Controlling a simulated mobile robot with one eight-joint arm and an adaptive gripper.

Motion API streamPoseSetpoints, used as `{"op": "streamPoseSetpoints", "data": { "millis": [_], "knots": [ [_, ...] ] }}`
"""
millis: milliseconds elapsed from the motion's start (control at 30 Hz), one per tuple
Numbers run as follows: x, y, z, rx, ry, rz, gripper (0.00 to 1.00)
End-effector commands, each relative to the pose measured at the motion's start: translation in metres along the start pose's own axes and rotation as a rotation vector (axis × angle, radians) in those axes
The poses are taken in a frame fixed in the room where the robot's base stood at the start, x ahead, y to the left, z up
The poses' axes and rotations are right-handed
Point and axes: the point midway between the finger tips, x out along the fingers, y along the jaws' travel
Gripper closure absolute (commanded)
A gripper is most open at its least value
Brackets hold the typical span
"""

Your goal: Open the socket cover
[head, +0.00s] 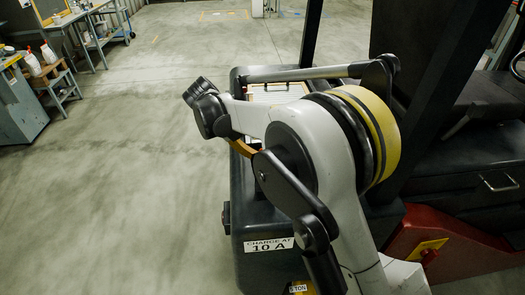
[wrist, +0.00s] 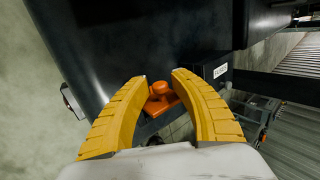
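In the wrist view my gripper (wrist: 159,78) has two yellow ribbed fingers standing apart. An orange part (wrist: 161,101) with a rounded top shows in the gap between them, by the edge of a dark body. It may be the socket cover; whether it is shut, and whether the fingers touch it, I cannot tell. In the head view my arm stands in front of the dark truck body (head: 250,262), and no socket cover can be made out there. My gripper is mostly hidden behind the arm in that view.
A white label reading "CHARGE AT 10 A" (head: 269,245) is on the truck body. A clipboard (head: 275,92) lies on its top. A red part (head: 450,250) stands at the lower right. A bench with white bottles (head: 40,60) is at the far left. The floor on the left is clear.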

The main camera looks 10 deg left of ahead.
Motion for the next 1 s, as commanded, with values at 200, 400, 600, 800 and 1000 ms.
{"op": "streamPoseSetpoints", "data": {
  "millis": [200,400,600,800,1000],
  "knots": [
    [0.0,0.0,0.0,0.0,-0.001,0.0,0.6],
    [-0.005,0.0,0.0,0.0,-0.002,0.0,0.6],
    [-0.041,0.001,0.0,-0.001,-0.001,0.0,0.6],
    [-0.086,0.001,0.0,-0.001,-0.002,0.001,0.6],
    [-0.114,0.001,0.0,-0.001,-0.001,0.0,0.6]
  ]
}}
